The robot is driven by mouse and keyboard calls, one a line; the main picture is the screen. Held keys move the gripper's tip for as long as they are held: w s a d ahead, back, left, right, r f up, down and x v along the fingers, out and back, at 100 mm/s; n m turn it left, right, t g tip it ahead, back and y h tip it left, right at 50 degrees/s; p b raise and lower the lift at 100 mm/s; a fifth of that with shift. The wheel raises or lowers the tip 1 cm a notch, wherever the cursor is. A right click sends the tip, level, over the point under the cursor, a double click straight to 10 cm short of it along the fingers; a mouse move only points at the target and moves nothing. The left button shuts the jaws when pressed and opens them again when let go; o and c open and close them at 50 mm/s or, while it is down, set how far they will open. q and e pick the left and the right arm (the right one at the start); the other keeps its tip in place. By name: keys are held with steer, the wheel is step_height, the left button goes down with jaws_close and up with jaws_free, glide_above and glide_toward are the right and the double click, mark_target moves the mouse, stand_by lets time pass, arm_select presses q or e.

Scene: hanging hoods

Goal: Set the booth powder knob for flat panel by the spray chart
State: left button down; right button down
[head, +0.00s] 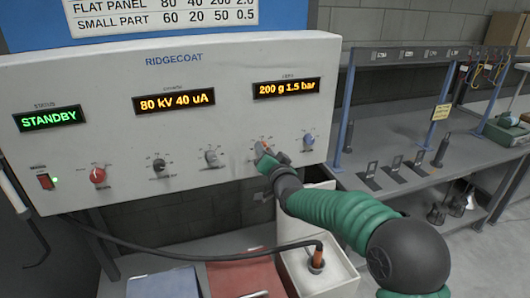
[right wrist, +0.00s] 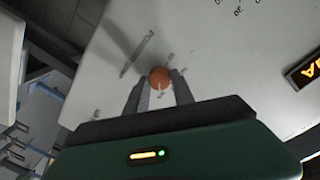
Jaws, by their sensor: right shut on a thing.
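The spray chart (head: 160,16) shows at the top of the head view. Its flat panel row is partly cut by the frame edge; it seems to read 80, 40, 200, 2.0. The booth panel (head: 110,125) has a display (head: 286,89) reading 200 g 1.5 bar and another (head: 174,103) reading 80 kV 40 uA. My right gripper (head: 268,158) is shut on the orange knob (right wrist: 159,77), which sits between its two fingers in the right wrist view. The knob's lettering is too small to read. My left gripper is out of view.
Beside the orange knob are a blue knob (head: 308,140) on its right and a grey knob (head: 211,158) on its left. Farther left are a black knob (head: 159,165), a red knob (head: 97,174) and a switch (head: 45,181). A white box (head: 330,272) stands below.

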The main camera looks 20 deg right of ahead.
steer(key=c, duration=1.3)
jaws_free()
steer(key=shift+f, duration=0.4)
steer(key=shift+c, duration=0.2)
steer(key=shift+o, duration=1.3)
steer(key=shift+r, duration=0.15)
steer(key=shift+s+r, duration=0.1)
steer(key=s+b, duration=0.3)
steer(key=s, duration=1.3)
steer(key=shift+s+r, duration=0.2)
steer(key=shift+s, duration=0.05)
